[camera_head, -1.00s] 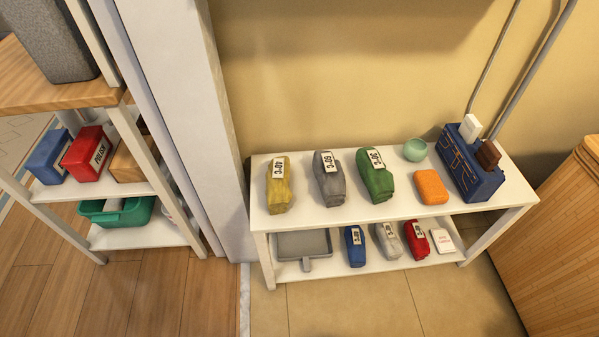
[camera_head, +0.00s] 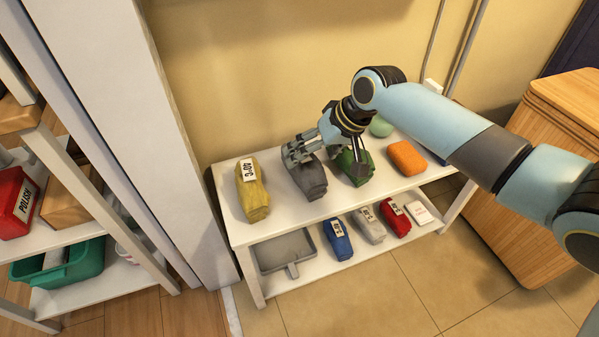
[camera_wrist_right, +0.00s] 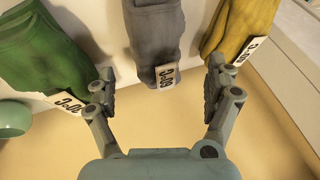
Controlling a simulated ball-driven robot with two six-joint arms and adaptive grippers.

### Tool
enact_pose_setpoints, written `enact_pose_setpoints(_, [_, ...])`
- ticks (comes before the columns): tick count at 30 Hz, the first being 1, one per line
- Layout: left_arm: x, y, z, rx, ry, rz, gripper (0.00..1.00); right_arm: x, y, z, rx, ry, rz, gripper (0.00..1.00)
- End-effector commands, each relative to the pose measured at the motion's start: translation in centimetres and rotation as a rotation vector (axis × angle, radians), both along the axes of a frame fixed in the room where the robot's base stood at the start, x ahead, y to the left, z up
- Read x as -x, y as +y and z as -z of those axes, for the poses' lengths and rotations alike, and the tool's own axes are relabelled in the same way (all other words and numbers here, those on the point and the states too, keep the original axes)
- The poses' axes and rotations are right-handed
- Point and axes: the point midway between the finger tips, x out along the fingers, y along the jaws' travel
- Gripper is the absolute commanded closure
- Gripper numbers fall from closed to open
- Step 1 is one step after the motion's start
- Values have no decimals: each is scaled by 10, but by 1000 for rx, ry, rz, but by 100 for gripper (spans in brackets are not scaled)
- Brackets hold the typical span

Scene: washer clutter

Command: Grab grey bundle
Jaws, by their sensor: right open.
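The grey bundle (camera_head: 311,182) with a white 60°C label lies on the top shelf between a yellow bundle (camera_head: 252,195) and a green bundle (camera_head: 358,172). My right gripper (camera_head: 301,151) is open and empty over the back end of the grey bundle, hiding its label in the head view. In the right wrist view, the grey bundle (camera_wrist_right: 154,35) lies ahead, centred between the spread fingers (camera_wrist_right: 158,83), its labelled end nearest. The green bundle (camera_wrist_right: 42,50) is beyond the left finger and the yellow bundle (camera_wrist_right: 240,28) beyond the right. My left gripper is not in view.
A smaller grey bundle (camera_head: 368,225) lies on the lower shelf between blue and red ones. An orange block (camera_head: 407,157) and a mint bowl (camera_head: 381,127) are right of the green bundle. A white post (camera_head: 130,110) stands left of the bench.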

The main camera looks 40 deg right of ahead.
Motion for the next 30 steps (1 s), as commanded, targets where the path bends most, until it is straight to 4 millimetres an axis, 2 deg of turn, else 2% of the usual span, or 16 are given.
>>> enact_pose_setpoints(6, [-7, 7, 12, -8, 2, 4, 60, -7, 3, 26, 0, 4, 1, 13])
enact_pose_setpoints(8, [-15, 13, 16, -16, -4, 8, 60, -10, 5, 37, 0, 5, 1, 13])
enact_pose_setpoints(12, [-30, 13, 16, -17, -9, 12, 60, -18, 9, 51, 0, 2, 1, 13])
enact_pose_setpoints(21, [-35, 12, 13, -17, -9, 13, 60, -21, 10, 51, 1, -1, 1, 13])
enact_pose_setpoints(30, [-35, 12, 13, -16, -8, 13, 60, -21, 10, 52, 2, 1, 1, 52])
